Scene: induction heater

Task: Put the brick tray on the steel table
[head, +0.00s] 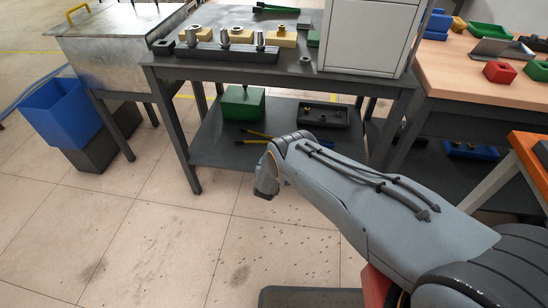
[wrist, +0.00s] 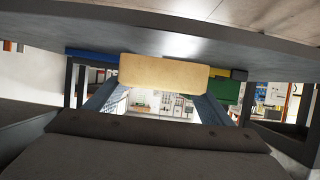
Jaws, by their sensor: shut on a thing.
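In the wrist view a plain tan slab (wrist: 163,72) lies across the tips of my gripper (wrist: 160,86), one blue-grey finger at each side. My gripper is shut on it. It may be the brick tray, but only one face shows. In the head view my gripper (head: 265,186) hangs low in front of the dark grey table, mostly hidden by my own wrist, and the slab cannot be made out there. The dark grey table (head: 172,68), which may be the steel table, carries tan blocks (head: 282,37) and metal cylinders on its top.
On the lower shelf (head: 207,150) stand a green box (head: 243,104) and a black tray (head: 323,116). A white cabinet (head: 368,35) fills the tabletop's right part. A galvanised tank (head: 115,50) and a blue bin (head: 62,112) stand left.

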